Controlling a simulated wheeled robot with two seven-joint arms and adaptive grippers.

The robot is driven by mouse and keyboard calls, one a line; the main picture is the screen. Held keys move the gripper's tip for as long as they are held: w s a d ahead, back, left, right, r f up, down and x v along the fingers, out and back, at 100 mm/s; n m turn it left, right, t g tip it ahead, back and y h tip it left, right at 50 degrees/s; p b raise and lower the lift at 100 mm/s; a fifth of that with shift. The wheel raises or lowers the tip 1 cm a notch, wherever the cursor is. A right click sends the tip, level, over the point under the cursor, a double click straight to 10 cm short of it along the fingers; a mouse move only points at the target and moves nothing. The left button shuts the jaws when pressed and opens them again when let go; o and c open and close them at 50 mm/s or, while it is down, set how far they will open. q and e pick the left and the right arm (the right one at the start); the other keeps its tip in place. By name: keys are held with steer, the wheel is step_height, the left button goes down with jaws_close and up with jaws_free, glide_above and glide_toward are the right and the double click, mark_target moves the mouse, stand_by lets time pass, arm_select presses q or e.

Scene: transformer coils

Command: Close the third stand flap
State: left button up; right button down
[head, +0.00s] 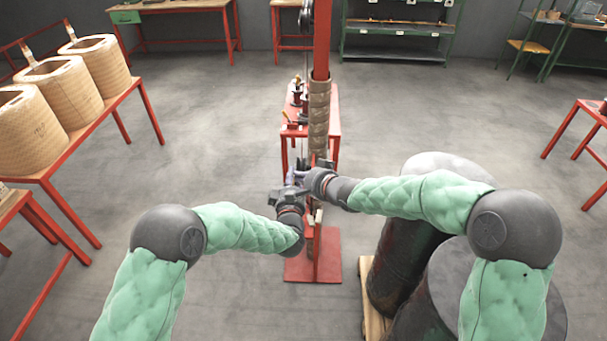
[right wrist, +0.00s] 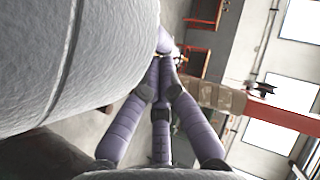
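The red stand (head: 322,55) rises in the middle of the head view, with brown wrapping (head: 318,115) around its post and a red base plate (head: 300,268) on the floor. The wrapped part also shows at the right in the right wrist view (right wrist: 215,97). My left gripper (head: 291,178) and right gripper (head: 312,172) are close together at the post, just below the wrapping. In the right wrist view, purple fingers (right wrist: 163,65) converge, but their tips are partly hidden behind a large grey shape. I cannot make out the third flap or whether either gripper touches it.
Dark drums (head: 395,262) stand close beside my right arm on a wooden pallet (head: 372,310). A red table (head: 333,112) with small parts is behind the stand. Large tan coils (head: 62,90) sit on a red table at left. Open floor (head: 220,120) lies between.

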steer(key=shift+a+f, duration=0.25)
steer(key=shift+a, duration=0.1)
steer(key=shift+d+r, duration=0.15)
steer(key=shift+d, duration=0.05)
steer(key=shift+w, duration=0.1)
arm_select(q)
steer(key=s+f+n+g+h, duration=0.1)
steer(key=s+n, duration=0.5)
steer(key=s, duration=0.8)
steer(key=s+a+f+m+g, duration=0.3)
steer(key=f+m+g, duration=0.15)
steer(key=f, duration=0.45)
steer(key=s+a+f+m+g, duration=0.2)
steer(key=s+f+m+g, duration=0.15)
steer(key=f+m, duration=0.4)
arm_select(e)
steer(key=shift+a+p, duration=0.2)
steer(key=shift+p, duration=0.5)
arm_select(q)
steer(key=s+d+f+g+h, duration=0.1)
steer(key=s+f+g+h, duration=0.2)
steer(key=s+f+g, duration=0.5)
steer(key=s+f, duration=0.7)
steer(key=s, duration=0.3)
steer(key=shift+d+f+h, duration=0.3)
steer(key=shift+f, duration=0.05)
